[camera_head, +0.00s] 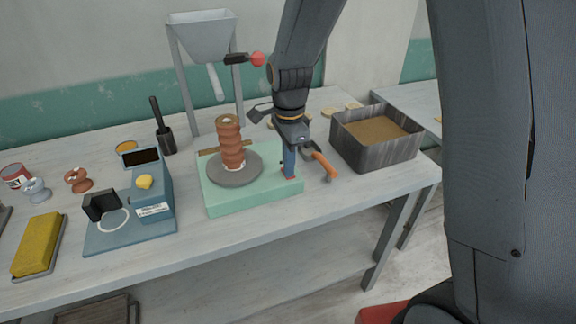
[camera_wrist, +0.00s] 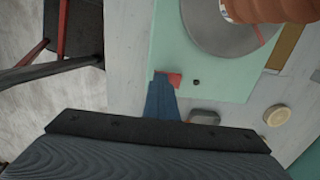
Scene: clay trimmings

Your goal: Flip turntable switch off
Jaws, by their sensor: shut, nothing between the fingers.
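The turntable has a mint-green base (camera_head: 235,195) and a grey round wheel (camera_head: 246,171). A brown ribbed clay piece (camera_head: 230,142) stands upright on the wheel. A red part (camera_wrist: 174,79), seemingly the switch, is at the base's edge in the wrist view, beside a small black knob (camera_wrist: 195,82). My gripper (camera_head: 290,174) is shut and empty, pointing down at the base's right front corner. Its blue fingertips (camera_wrist: 163,92) are right at the red part and partly hide it. I cannot tell whether they touch it, or how the switch is set.
An orange-handled tool (camera_head: 324,163) lies just right of the base. A metal bin of brown material (camera_head: 345,150) stands farther right. A blue device with a yellow knob (camera_head: 154,200) is on the left. A hopper on legs (camera_head: 202,40) stands behind. The table's front edge is close.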

